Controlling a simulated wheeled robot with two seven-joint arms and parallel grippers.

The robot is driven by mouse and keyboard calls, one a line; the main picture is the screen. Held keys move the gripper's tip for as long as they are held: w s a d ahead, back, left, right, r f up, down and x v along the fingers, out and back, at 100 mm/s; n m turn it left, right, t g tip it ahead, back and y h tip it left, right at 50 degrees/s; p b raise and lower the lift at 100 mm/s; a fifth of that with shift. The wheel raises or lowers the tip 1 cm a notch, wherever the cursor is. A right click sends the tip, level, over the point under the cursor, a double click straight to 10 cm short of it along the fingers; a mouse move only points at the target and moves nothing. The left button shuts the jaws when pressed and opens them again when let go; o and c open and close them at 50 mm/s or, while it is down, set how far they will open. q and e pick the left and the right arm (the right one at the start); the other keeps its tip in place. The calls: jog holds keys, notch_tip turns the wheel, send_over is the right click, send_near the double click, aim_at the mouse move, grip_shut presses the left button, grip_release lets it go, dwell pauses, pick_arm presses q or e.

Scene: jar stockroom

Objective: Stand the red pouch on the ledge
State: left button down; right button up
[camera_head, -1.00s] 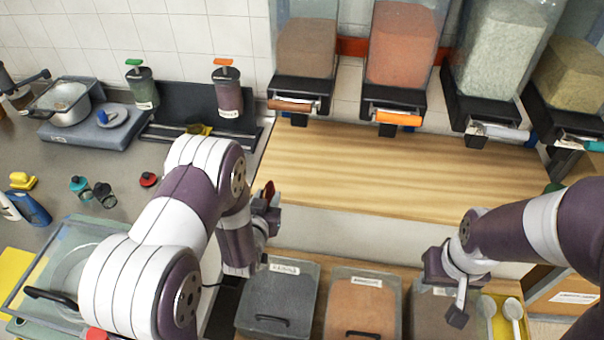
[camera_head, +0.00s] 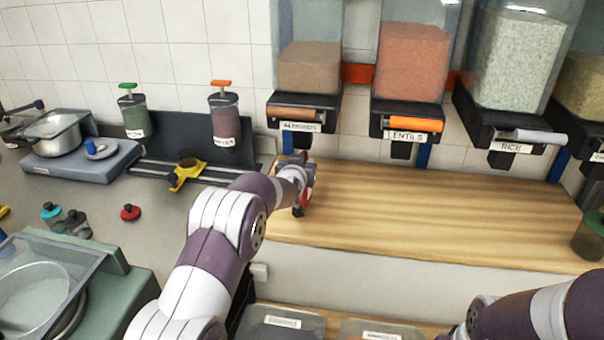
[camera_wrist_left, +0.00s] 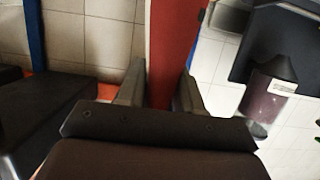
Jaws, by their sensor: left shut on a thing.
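The red pouch (camera_head: 310,174) shows as a thin red sliver at my left gripper (camera_head: 303,190) in the head view, mostly hidden by the gripper. In the left wrist view the red pouch (camera_wrist_left: 174,45) stands as a red band between the two fingers of my left gripper (camera_wrist_left: 160,92), which is shut on it. The ledge (camera_head: 430,215) is the long light wooden board under the dispensers. The gripper and pouch appear over its left end; I cannot tell whether the pouch touches it. My right gripper is out of view below the frame.
Dispensers, including lentils (camera_head: 413,65) and rice (camera_head: 520,60), overhang the ledge's back. A green jar (camera_head: 590,236) stands at its right end. The middle of the ledge is clear. A dark rack with a purple-filled dispenser (camera_head: 225,120) stands left of it.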

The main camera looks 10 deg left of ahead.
pick_arm(q)
jog(key=shift+w+f, duration=0.15)
jog(key=shift+w, duration=0.1)
jog(key=shift+f, duration=1.8)
jog(key=c, duration=0.7)
grip_release()
jog(key=shift+c, duration=0.2)
jog(key=shift+r, duration=0.2)
jog(key=shift+s+r, duration=0.1)
jog(key=shift+s, duration=0.15)
jog(key=v, duration=1.2)
jog(key=s+a+f+g, duration=0.1)
jog(key=s+g, duration=0.3)
jog(key=s, duration=0.7)
jog(key=s+f+g, duration=0.4)
jog(key=s, duration=0.8)
jog(key=s+a+f+g, duration=0.1)
jog(key=s+f+g, duration=0.2)
jog(key=s, duration=0.8)
jog(key=shift+s+a+f+g, duration=0.15)
jog(key=shift+s+a+g, duration=0.2)
jog(key=shift+g, duration=0.75)
